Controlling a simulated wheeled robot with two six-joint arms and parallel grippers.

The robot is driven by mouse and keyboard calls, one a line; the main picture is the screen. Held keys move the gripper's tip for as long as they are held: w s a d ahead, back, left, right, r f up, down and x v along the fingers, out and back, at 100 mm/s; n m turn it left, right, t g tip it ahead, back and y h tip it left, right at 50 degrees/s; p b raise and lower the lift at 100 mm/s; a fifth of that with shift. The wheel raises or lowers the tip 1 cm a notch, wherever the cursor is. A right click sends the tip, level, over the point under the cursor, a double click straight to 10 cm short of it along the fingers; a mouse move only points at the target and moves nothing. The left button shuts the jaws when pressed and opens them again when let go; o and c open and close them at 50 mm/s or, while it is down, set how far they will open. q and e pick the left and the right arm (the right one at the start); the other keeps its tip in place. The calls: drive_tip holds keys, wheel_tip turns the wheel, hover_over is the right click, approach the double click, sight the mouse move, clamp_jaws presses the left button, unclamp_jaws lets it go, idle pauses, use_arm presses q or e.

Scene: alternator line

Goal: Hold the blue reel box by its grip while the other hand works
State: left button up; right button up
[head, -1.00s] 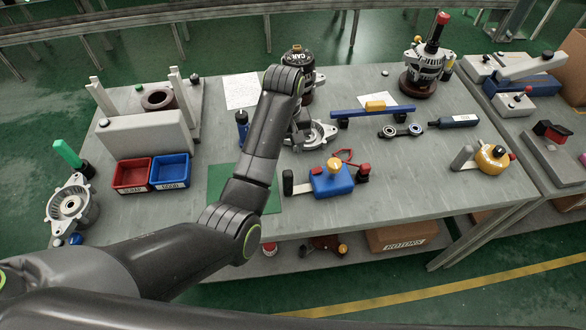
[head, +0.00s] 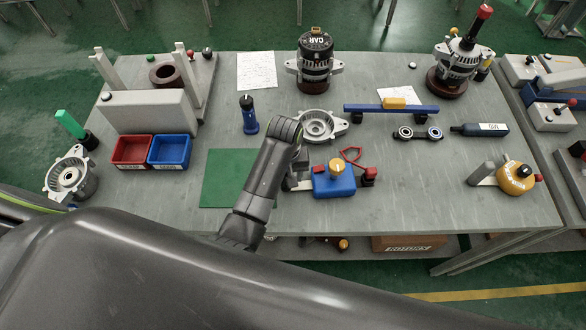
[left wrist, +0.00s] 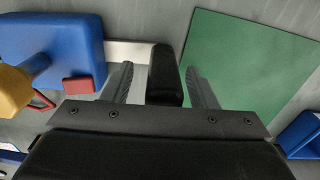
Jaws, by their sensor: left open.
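The blue reel box (head: 335,182) stands on the grey bench right of the green mat, with a yellow knob on top and a red part at its right. It also shows at the upper left of the left wrist view (left wrist: 75,40). A pale bar runs from it to an upright black grip (left wrist: 165,75). My left gripper (left wrist: 157,68) is open, with one finger on each side of the grip and visible gaps between. In the head view my left arm largely hides the gripper and grip. My right gripper is not in view.
The green mat (head: 228,178) is bare. A silver housing (head: 318,126) lies just behind the box, and a red looped part (head: 350,154) lies near it. Red (head: 132,150) and blue (head: 170,150) bins stand left. A blue bottle (head: 249,115) stands behind the mat.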

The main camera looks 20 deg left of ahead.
use_arm(q)
drive_tip(key=shift+f, duration=0.2)
drive_tip(key=shift+s+a, duration=0.1)
drive_tip(key=shift+s, duration=0.05)
